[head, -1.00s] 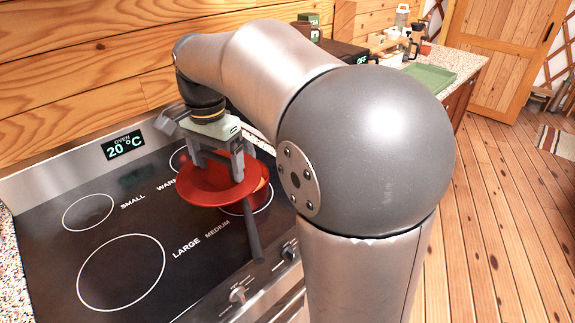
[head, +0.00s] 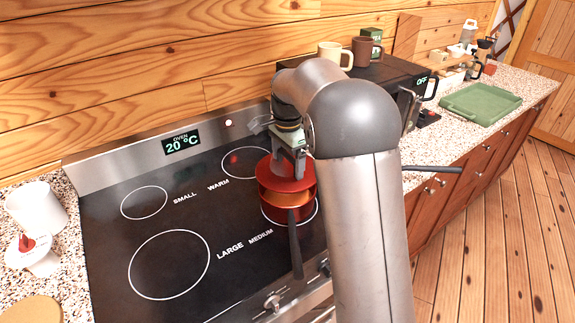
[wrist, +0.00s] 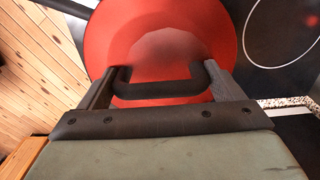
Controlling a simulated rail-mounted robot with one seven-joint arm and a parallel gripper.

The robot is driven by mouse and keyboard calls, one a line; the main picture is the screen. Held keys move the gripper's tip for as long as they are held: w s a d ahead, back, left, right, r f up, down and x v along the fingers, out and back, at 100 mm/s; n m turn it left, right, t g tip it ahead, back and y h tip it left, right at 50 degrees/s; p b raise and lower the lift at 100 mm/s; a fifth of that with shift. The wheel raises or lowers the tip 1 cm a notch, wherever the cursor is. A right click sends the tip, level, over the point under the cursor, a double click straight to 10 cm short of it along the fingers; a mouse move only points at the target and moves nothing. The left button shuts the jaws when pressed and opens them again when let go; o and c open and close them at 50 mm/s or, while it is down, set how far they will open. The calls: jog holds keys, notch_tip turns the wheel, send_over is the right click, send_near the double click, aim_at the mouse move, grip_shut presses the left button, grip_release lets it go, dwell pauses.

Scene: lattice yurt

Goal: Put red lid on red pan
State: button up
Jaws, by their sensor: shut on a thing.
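The red pan (head: 290,212) sits on the medium burner, its dark handle (head: 295,250) pointing toward the stove's front edge. The red lid (head: 278,181) is held just above the pan and roughly over it. An orange band of the pan's inside shows between them, so they look apart at the front. My gripper (head: 288,165) is shut on the lid's black bar handle, seen closely in the wrist view (wrist: 160,90). The lid (wrist: 130,35) hides the pan in the wrist view. My arm hides part of the right side in the head view.
The stove's large burner (head: 168,265) is bare. A white mug (head: 38,212) and a small white container (head: 32,258) stand at left. A green tray (head: 480,103) lies on the right counter. A dark handle (head: 432,168) sticks out right of my arm.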

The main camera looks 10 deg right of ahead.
aim_at(288, 166)
jog(key=shift+w+f, duration=0.4)
notch_tip(288, 166, down, 3)
jog(key=shift+w+d+f+p, duration=0.1)
jog(key=shift+w+p, duration=0.05)
jog(key=shift+p, duration=0.2)
jog(key=shift+f+b, duration=0.4)
jog(key=shift+f, duration=0.4)
jog(key=o, duration=1)
notch_tip(288, 166, up, 13)
jog(key=shift+f+b, duration=0.1)
jog(key=shift+b, duration=0.25)
jog(key=shift+r, duration=0.25)
jog(key=shift+s+r, duration=0.1)
jog(key=shift+s, duration=0.2)
jog(key=s+f+n, duration=0.3)
jog(key=s+n, duration=0.1)
jog(key=s, duration=0.7)
jog(key=s+f+n, duration=0.3)
jog(key=s+n, duration=0.2)
jog(key=s, duration=0.7)
jog(key=s+f+n+t, duration=0.1)
jog(key=s+f+n, duration=0.3)
jog(key=s, duration=0.7)
jog(key=shift+s+n, duration=0.15)
jog(key=shift+n, duration=0.15)
